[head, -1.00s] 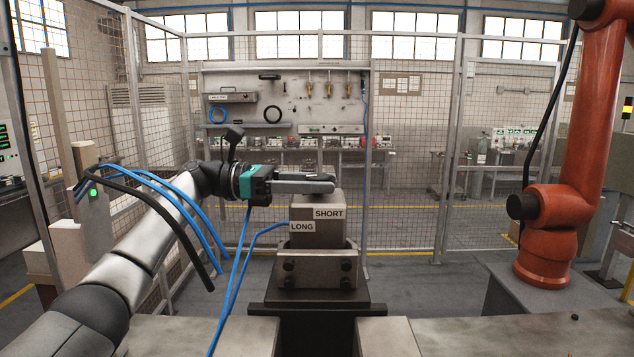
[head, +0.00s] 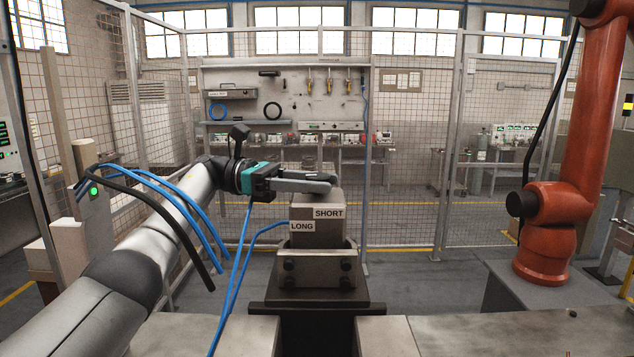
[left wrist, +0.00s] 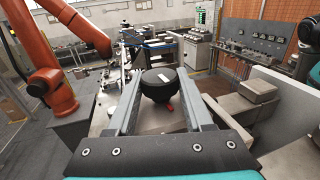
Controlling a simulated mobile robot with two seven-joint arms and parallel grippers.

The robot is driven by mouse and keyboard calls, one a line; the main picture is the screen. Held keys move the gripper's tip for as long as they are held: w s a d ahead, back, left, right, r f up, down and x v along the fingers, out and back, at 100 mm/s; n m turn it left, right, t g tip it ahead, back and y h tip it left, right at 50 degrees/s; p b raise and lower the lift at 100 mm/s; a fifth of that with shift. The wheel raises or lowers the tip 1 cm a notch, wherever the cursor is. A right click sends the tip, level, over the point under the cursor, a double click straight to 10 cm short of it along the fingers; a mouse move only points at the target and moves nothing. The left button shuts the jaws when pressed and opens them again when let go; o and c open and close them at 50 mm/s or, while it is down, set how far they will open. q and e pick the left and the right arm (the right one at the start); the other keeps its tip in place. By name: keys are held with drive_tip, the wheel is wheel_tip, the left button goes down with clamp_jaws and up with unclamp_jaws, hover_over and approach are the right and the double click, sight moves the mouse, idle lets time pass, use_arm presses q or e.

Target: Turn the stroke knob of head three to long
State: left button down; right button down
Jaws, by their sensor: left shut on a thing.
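The head block (head: 318,232) stands in a metal clamp in the middle of the head view. It carries a SHORT label (head: 328,213) on its upper right and a LONG label (head: 302,227) on its lower left. My left gripper (head: 318,184) reaches in level from the left over the block's top. In the left wrist view its two fingers (left wrist: 158,78) lie on either side of a black round knob (left wrist: 158,86) and are shut on it. The knob has a white mark on top and a small red piece (left wrist: 169,108) at its base. The fingers hide the knob in the head view.
Blue hoses (head: 237,275) hang beside and below my left arm. An orange robot arm (head: 565,210) stands at the right. Wire mesh fencing (head: 420,190) and a tool board (head: 285,95) stand behind. Pale bench tops (head: 500,335) flank the dark base under the block.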

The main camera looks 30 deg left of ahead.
use_arm(q)
drive_tip(key=shift+c, duration=1.5)
unclamp_jaws()
drive_tip(key=shift+f+n+t+y+b, duration=0.1)
drive_tip(key=shift+n+t+y+b, duration=0.4)
drive_tip(key=shift+n+t, duration=0.9)
